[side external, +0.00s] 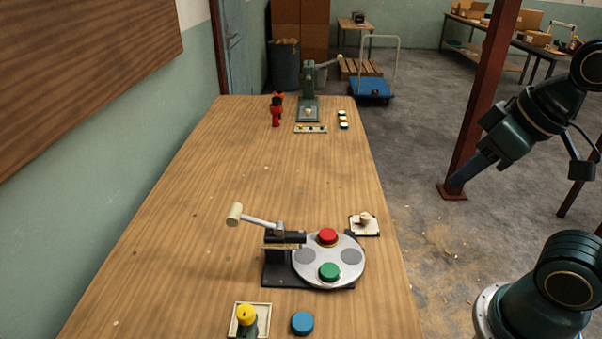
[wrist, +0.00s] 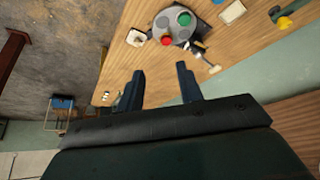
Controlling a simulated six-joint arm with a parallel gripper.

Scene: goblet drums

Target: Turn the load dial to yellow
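The load dial appears to be the small white square plate with a cream knob (side external: 364,222) at the table's right edge, beside the turntable. It also shows in the wrist view (wrist: 136,38). Its colour marks and the knob's pointing direction are too small to tell. My gripper (side external: 458,182) is raised in the air to the right of the table, well apart from the dial. In the wrist view my gripper (wrist: 160,80) has its two dark fingers spread with nothing between them.
A grey turntable (side external: 318,279) carries a red puck (side external: 327,236) and a green puck (side external: 329,271). A lever (side external: 255,220) rises on its left. A blue puck (side external: 302,323), cream tray (side external: 263,308) and yellow-topped object (side external: 246,314) are near the front. The table's middle is clear.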

